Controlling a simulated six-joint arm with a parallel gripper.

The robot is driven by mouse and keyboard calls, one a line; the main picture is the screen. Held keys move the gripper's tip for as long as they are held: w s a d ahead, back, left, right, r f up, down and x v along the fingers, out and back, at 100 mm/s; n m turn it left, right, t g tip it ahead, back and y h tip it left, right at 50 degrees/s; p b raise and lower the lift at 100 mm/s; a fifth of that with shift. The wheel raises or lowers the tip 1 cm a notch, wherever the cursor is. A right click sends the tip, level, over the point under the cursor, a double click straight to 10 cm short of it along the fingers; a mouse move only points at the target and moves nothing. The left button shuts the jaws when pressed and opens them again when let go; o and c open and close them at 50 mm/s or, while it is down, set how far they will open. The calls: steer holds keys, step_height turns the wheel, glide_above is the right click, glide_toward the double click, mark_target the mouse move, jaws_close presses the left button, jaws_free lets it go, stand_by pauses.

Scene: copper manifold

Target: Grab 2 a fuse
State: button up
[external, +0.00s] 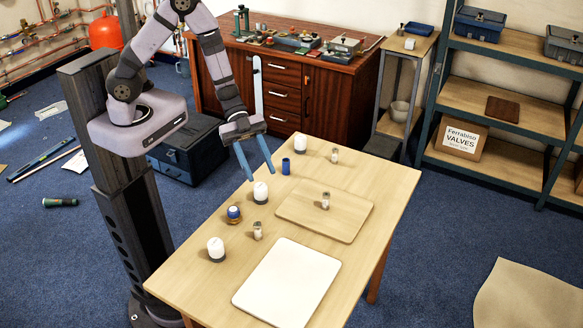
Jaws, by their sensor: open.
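My gripper (261,171) is open and empty, its two blue fingers pointing down above the left-back part of the wooden table (377,176). A small pale cylinder with a darker middle, possibly a fuse, stands upright on a wooden board (311,216). Similar small cylinders stand at the back (335,156) and at the left near the white board (258,230). They are too small to identify for sure. A white knob-like piece with a dark base (261,193) stands just below the gripper in the picture.
Other white pieces stand at the back (301,143) and front left (216,249). A blue cylinder (286,166) stands right of the fingers. A bare white board (288,283) lies in front. The table's right side is clear.

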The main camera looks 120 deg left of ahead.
steer(key=s+d+h, duration=0.2)
steer(key=h, duration=0.1)
glide_toward(258, 228)
steer(key=shift+w+d+f+y, duration=0.15)
steer(key=shift+w+d+f, duration=0.1)
steer(key=shift+f, duration=0.3)
steer(key=shift+w+d+f+y, duration=0.15)
steer(key=shift+d+f, duration=0.05)
steer(key=shift+f, duration=0.35)
steer(key=shift+p+x, duration=0.55)
steer(key=shift+x, duration=0.6)
steer(key=shift+w+d+p, duration=0.25)
steer(key=shift+d+p, duration=0.05)
steer(key=shift+p, duration=0.15)
steer(key=shift+p+x, duration=1)
steer(key=shift+x, duration=1.2)
jaws_close()
